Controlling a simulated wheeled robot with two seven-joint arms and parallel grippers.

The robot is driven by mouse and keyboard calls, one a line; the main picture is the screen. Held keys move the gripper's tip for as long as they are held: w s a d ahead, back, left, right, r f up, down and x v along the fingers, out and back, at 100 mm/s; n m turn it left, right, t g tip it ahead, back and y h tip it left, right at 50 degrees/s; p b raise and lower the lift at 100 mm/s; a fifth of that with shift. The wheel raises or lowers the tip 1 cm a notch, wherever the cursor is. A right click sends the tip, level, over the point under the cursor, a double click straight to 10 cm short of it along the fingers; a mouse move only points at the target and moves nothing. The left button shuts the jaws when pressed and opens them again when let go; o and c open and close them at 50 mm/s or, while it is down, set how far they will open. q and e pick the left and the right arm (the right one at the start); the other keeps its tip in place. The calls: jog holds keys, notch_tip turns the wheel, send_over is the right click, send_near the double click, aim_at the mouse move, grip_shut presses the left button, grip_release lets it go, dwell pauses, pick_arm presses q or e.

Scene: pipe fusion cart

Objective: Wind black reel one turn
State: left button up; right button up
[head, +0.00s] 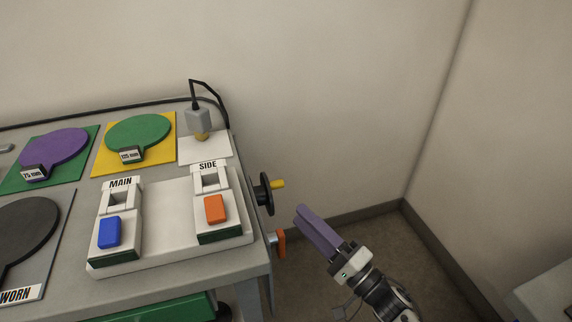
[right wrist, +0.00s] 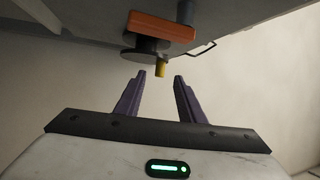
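The black reel (head: 264,194) is mounted on the right side of the cart, with a yellow crank knob (head: 278,184) sticking out to the right. In the right wrist view the dark reel (right wrist: 146,48) is ahead, and its yellow knob (right wrist: 160,70) points toward me. My right gripper (head: 303,210), with purple fingers, is right of and below the reel in the head view. In the right wrist view its fingers (right wrist: 159,76) are apart and empty, with the knob lined up between the tips, seemingly still beyond them. My left gripper is not in view.
An orange handle (head: 281,243) sticks out of the cart side below the reel; it also shows in the right wrist view (right wrist: 165,27). The cart top (head: 165,170) carries a white unit with blue and orange switches.

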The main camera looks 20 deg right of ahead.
aim_at(281, 187)
jog(key=shift+m+g+h, duration=0.4)
jog(key=shift+m+h, duration=0.3)
jog(key=shift+h, duration=0.1)
jog(key=x, duration=0.3)
jog(key=r+x, duration=0.1)
jog(key=x, duration=0.5)
jog(key=shift+w+d+r+p, duration=0.15)
jog(key=shift+d+r+p, duration=0.2)
jog(key=shift+d, duration=0.05)
grip_shut()
